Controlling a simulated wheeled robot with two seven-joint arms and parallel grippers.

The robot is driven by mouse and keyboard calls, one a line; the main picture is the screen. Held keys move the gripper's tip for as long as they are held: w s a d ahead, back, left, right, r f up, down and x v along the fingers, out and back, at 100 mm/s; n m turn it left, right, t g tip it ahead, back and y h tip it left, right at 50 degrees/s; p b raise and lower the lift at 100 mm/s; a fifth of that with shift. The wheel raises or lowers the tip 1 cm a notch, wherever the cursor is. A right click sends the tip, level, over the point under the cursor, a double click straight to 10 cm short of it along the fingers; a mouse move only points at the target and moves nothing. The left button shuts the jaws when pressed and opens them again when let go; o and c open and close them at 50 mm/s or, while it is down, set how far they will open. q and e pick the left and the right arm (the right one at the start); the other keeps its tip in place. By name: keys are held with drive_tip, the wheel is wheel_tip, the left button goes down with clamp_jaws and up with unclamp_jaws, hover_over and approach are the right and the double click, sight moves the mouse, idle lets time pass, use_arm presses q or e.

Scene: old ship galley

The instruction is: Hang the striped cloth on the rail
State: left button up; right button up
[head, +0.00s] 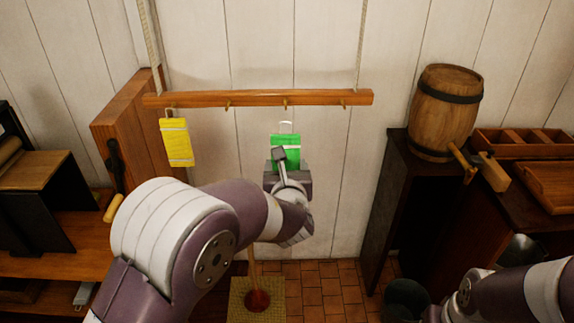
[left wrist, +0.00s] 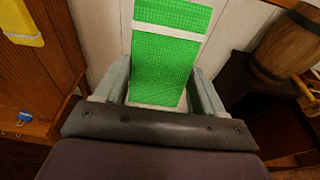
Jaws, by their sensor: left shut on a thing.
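A green cloth with a white stripe and a white loop at its top (head: 286,146) is held upright by my left gripper (head: 288,175). The left wrist view shows the green cloth (left wrist: 168,65) between the two fingers of the left gripper (left wrist: 158,85), which is shut on its lower part. The wooden rail (head: 255,98) hangs from two ropes and has several small hooks. The green cloth's loop appears just below a hook right of the rail's middle, with a gap between them in the picture. My right gripper is not in view.
A yellow cloth (head: 176,142) with pale stripes hangs at the rail's left end. A wooden panel (head: 130,125) stands behind that end. A barrel (head: 445,112) and wooden trays (head: 520,143) stand on a dark cabinet at right. The wall below the rail's right half is clear.

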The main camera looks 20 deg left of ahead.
use_arm(q)
drive_tip(key=shift+w+d+r, duration=0.1)
drive_tip(key=shift+d+r, duration=0.05)
drive_tip(key=shift+r, duration=0.1)
drive_tip(key=shift+w, duration=0.15)
drive_tip(key=shift+r+p+x, duration=0.15)
drive_tip(key=shift+p+x, duration=0.1)
drive_tip(key=shift+x, duration=1.2)
drive_tip(key=shift+r+p+x, duration=0.15)
drive_tip(key=shift+p+x, duration=0.1)
drive_tip(key=shift+x, duration=1.15)
drive_tip(key=shift+w, duration=0.1)
drive_tip(key=shift+w+b, duration=0.35)
drive_tip(key=shift+w+a+r, duration=0.1)
drive_tip(key=shift+w+a, duration=0.05)
drive_tip(key=shift+a, duration=0.1)
